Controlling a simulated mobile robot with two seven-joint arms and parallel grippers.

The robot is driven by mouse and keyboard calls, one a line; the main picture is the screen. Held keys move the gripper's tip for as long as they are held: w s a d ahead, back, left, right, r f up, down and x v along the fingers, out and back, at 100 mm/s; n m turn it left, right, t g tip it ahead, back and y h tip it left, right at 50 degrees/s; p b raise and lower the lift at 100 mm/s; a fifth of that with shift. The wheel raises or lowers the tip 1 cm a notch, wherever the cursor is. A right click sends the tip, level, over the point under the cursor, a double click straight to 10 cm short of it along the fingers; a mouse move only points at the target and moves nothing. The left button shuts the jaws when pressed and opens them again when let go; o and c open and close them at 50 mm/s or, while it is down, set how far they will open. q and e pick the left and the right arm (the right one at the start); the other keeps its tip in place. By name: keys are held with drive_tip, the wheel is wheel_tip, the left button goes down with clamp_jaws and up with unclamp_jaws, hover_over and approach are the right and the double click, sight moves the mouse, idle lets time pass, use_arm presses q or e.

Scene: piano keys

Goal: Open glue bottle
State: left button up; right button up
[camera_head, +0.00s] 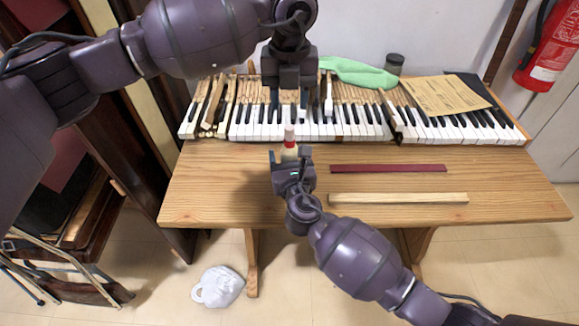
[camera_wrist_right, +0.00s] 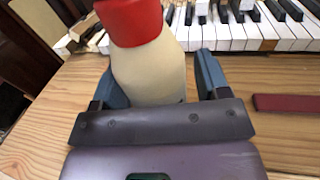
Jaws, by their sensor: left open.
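The glue bottle (camera_head: 289,153) has a cream body and a red cap (camera_head: 289,134). It is at the back middle of the wooden table, in front of the piano keys. In the right wrist view the bottle (camera_wrist_right: 150,72) stands between the two blue fingers of my right gripper (camera_wrist_right: 155,85), its red cap (camera_wrist_right: 130,20) above them and cut by the top edge. Whether both fingers press on it is unclear. My right gripper also shows in the head view (camera_head: 289,155). My left gripper (camera_head: 290,98) points down, open and empty, beyond the bottle over the keys.
The piano keys (camera_head: 345,122) run along the table's back. A dark red strip (camera_head: 388,168) and a pale wood strip (camera_head: 398,198) lie right of the bottle. A green cloth (camera_head: 358,73), dark jar (camera_head: 394,63) and paper (camera_head: 445,95) are behind. The table's left front (camera_head: 215,195) is clear.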

sight(289, 127)
drive_tip(key=c, duration=1.2)
use_arm(q)
drive_tip(key=shift+w+r, duration=0.1)
drive_tip(key=shift+r, duration=0.2)
use_arm(e)
clamp_jaws()
use_arm(q)
drive_tip(key=shift+w+a+r, duration=0.15)
drive_tip(key=shift+r, duration=0.05)
drive_tip(key=m, duration=0.3)
drive_tip(key=shift+m, duration=0.4)
drive_tip(key=m, duration=0.8)
drive_tip(key=shift+f, duration=0.1)
drive_tip(key=m, duration=0.4)
drive_tip(key=shift+a+f+m, duration=0.1)
drive_tip(key=shift+m, duration=0.2)
drive_tip(key=m, duration=0.5)
drive_tip(key=shift+f+m, duration=0.15)
drive_tip(key=shift+m, duration=0.15)
drive_tip(key=m, duration=0.4)
drive_tip(key=shift+s+f, duration=0.1)
drive_tip(key=shift+s, duration=0.1)
drive_tip(key=m, duration=0.5)
drive_tip(key=shift+d+m, duration=0.2)
drive_tip(key=shift+m, duration=0.1)
drive_tip(key=m, duration=0.4)
drive_tip(key=shift+f, duration=4.05)
